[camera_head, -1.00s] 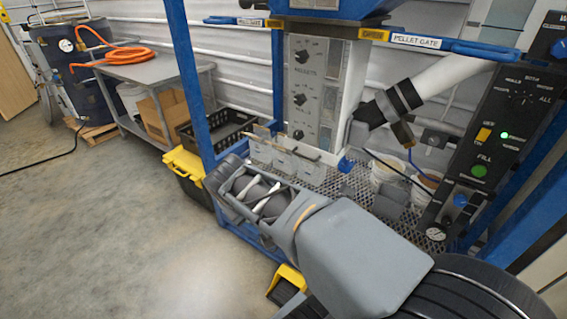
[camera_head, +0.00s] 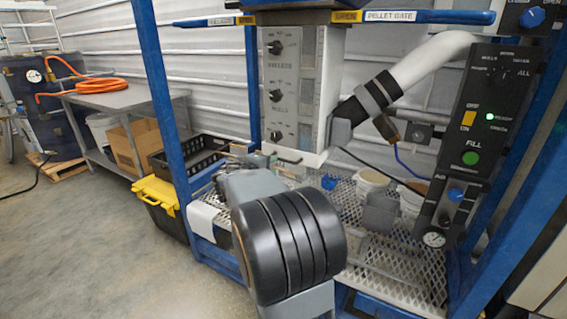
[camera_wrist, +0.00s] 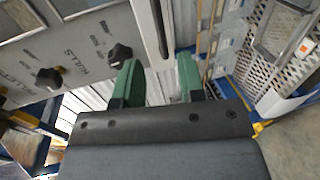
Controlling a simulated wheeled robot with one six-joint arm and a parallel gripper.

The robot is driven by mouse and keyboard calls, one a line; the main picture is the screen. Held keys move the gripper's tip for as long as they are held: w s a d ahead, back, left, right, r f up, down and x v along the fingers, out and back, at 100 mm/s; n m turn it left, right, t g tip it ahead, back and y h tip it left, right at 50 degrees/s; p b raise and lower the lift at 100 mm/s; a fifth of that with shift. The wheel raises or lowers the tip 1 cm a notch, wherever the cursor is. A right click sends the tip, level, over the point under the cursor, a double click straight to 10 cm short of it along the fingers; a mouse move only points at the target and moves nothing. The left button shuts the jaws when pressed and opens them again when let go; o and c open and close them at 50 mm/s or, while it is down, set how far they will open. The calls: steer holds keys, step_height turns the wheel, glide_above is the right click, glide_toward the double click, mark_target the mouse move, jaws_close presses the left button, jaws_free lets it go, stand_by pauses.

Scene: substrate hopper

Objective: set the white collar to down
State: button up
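No part is marked as the white collar, and I cannot tell for certain which one it is. A thick white pipe (camera_head: 437,60) slants down to the left into black and grey bands (camera_head: 370,97) beside the dial box. My gripper (camera_wrist: 159,80) shows in the wrist view with two green fingers apart and nothing between them. The dial panel (camera_wrist: 75,50) lies left of and beyond the fingers. In the head view the fingers are mostly hidden behind my arm, low in front of the dial box (camera_head: 295,90).
A control box (camera_head: 485,125) with a green light stands at the right. White buckets (camera_head: 370,185) sit on the mesh shelf (camera_head: 395,265). Blue frame posts (camera_head: 160,90) bound the station.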

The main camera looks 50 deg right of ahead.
mark_target(283, 160)
steer(key=x, duration=0.8)
steer(key=shift+w+d+f, duration=0.1)
steer(key=shift+d+f, duration=0.05)
steer(key=shift+d, duration=0.2)
jaws_close()
